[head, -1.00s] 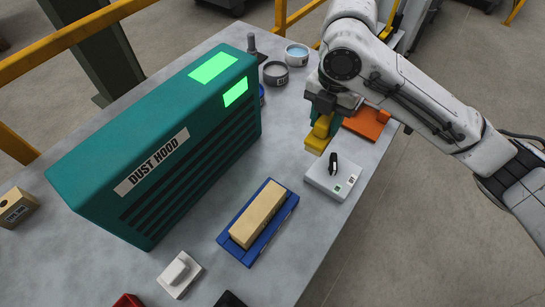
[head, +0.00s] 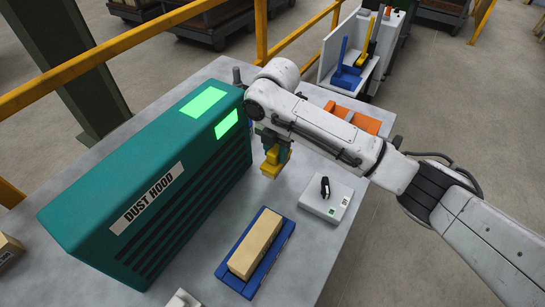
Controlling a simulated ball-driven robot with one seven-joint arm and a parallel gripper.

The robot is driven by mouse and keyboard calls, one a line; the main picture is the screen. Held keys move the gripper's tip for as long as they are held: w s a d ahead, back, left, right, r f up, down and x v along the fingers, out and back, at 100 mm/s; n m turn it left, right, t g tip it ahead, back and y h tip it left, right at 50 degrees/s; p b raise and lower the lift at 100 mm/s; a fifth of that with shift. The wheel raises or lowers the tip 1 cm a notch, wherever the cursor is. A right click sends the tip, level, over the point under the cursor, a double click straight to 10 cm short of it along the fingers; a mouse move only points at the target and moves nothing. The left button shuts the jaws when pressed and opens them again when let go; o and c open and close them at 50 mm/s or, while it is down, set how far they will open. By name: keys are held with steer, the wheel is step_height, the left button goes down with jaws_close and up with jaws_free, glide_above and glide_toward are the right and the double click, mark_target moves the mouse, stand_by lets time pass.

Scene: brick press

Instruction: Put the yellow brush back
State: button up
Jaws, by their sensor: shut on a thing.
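The yellow brush (head: 271,166) hangs from my gripper (head: 275,150), which is shut on it. The brush is above the grey table, just right of the green dust hood (head: 150,185) and left of the white switch box (head: 326,199). Most of my gripper is hidden behind my arm. I cannot tell how much gap lies between the brush and the table.
A tan brick (head: 255,246) lies in a blue tray (head: 277,255) at the front. Beyond the table, a white stand (head: 331,66) holds blue and yellow items. A yellow rail (head: 261,30) runs behind.

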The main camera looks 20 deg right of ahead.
steer(key=shift+w+a+f, duration=0.2)
steer(key=shift+w+f, duration=0.15)
steer(key=shift+f, duration=0.15)
steer(key=shift+w+a+f+p, duration=0.15)
steer(key=shift+f+p, duration=0.4)
steer(key=shift+f, duration=1.25)
steer(key=shift+f, duration=0.1)
steer(key=o, duration=1)
step_height(320, 180, up, 12)
steer(key=shift+r+b, duration=0.15)
steer(key=shift+b, duration=0.85)
